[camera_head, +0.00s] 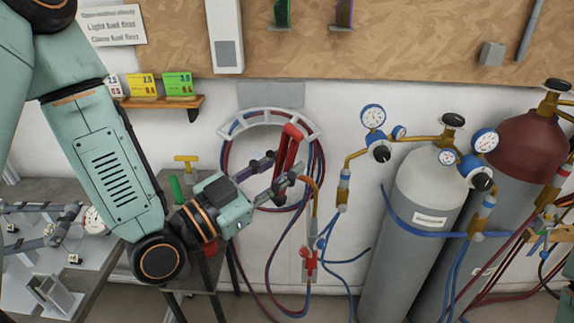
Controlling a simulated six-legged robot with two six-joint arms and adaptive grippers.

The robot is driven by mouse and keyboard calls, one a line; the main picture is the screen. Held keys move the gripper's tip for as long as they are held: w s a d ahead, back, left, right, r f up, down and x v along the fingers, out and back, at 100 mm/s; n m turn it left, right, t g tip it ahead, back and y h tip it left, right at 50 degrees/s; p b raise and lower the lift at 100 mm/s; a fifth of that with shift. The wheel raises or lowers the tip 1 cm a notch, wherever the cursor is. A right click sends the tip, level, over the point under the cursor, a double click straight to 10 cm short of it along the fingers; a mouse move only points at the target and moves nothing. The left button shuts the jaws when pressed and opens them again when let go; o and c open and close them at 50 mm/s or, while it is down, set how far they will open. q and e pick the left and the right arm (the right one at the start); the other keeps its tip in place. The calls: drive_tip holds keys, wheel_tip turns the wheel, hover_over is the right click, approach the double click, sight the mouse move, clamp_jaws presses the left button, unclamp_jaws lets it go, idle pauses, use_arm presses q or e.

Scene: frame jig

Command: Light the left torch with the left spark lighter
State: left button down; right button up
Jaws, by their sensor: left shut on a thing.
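My left gripper (276,176) reaches in from the left, in front of the wall. It is shut on a red two-bar tool that looks like the left spark lighter (291,146), held tilted; the fingers hide part of it. Just right of the fingers is a curved brass tube (314,187), which looks like the left torch's neck. Its tip is close to the fingers; I cannot tell whether it touches the lighter. Below it, a red fitting (308,262) joins the hoses. No flame shows. My right gripper is not in view.
A hose hanger (268,116) with red and blue hoses is on the wall behind. Grey (425,205) and maroon-topped (530,140) cylinders with gauges stand at the right. A bench (30,262) with metal parts is at lower left. A shelf (160,103) holds number cards.

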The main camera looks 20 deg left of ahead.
use_arm(q)
drive_tip(key=shift+w+a, duration=0.4)
drive_tip(key=shift+a, duration=0.2)
drive_tip(key=shift+w+a, duration=0.4)
drive_tip(key=shift+a, duration=0.2)
drive_tip(key=shift+w, duration=0.4)
drive_tip(key=w+a, duration=0.1)
drive_tip(key=w, duration=0.5)
drive_tip(key=shift+w+a, duration=0.2)
drive_tip(key=shift+w, duration=0.05)
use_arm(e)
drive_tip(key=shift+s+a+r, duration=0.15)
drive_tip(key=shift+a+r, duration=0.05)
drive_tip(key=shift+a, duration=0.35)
use_arm(q)
drive_tip(key=c, duration=1.6)
unclamp_jaws()
drive_tip(key=shift+w+d, duration=0.1)
drive_tip(key=shift+d, duration=0.05)
drive_tip(key=shift+c, duration=0.2)
drive_tip(key=shift+d, duration=0.1)
drive_tip(key=shift+c, duration=0.9)
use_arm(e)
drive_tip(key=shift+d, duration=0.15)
use_arm(q)
drive_tip(key=shift+a, duration=0.25)
